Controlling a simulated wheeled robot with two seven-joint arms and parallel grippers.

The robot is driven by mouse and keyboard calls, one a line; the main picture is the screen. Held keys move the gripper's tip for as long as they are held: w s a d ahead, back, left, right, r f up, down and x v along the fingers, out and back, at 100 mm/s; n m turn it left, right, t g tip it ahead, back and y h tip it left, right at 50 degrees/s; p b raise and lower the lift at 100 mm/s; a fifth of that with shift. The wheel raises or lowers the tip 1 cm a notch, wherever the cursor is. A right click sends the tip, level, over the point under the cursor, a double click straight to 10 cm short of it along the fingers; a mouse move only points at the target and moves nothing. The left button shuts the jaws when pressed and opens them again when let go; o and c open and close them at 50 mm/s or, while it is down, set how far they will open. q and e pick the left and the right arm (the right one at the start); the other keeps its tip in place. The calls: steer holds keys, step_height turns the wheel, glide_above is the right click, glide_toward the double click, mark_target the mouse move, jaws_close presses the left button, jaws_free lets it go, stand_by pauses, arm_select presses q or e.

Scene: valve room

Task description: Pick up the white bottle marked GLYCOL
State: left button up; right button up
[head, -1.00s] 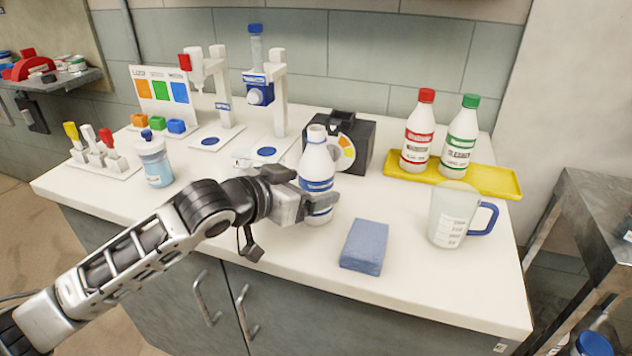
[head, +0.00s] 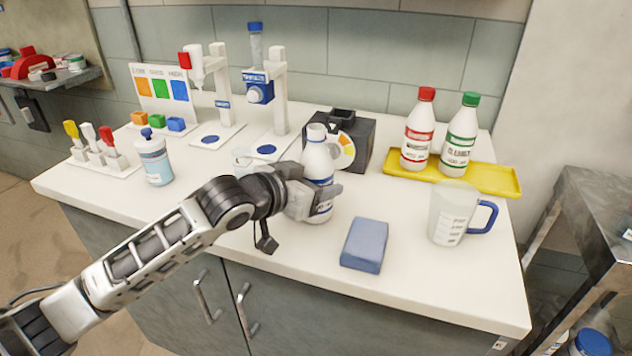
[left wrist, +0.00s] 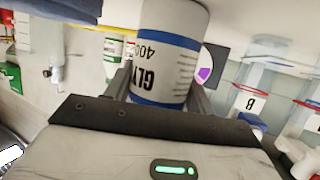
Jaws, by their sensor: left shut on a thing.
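The white bottle (head: 317,160) with a blue-banded label stands upright in the middle of the counter in the head view. In the left wrist view the bottle (left wrist: 170,50) fills the space between the jaws, and its label shows the letters GLY upside down or sideways. My left gripper (head: 322,196) is shut on the lower part of the bottle. The bottle's base looks to be at or very near the counter; I cannot tell if there is a gap. My right gripper is not in view.
A blue sponge-like block (head: 365,245) lies in front of the bottle. A clear jug (head: 450,215) and a yellow tray (head: 497,180) with red-capped and green-capped bottles stand to the right. A black device (head: 362,130) stands just behind, dispensers (head: 277,100) behind left.

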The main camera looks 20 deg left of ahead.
mark_target(316, 166)
arm_select(q)
steer(key=shift+r, duration=0.25)
steer(key=shift+r, duration=1.55)
steer(key=s+d+r+p, duration=0.5)
steer(key=s+r, duration=0.4)
steer(key=s, duration=0.3)
steer(key=shift+s+r+p, duration=0.25)
steer(key=shift+s+p, duration=0.05)
steer(key=shift+p, duration=0.55)
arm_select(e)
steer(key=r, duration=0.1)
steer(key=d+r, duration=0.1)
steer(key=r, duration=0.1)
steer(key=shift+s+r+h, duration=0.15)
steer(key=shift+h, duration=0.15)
arm_select(q)
steer(key=shift+s+d, duration=0.1)
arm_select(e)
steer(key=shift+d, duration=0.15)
arm_select(q)
steer(key=shift+s+p, duration=0.1)
steer(key=shift+p, duration=0.2)
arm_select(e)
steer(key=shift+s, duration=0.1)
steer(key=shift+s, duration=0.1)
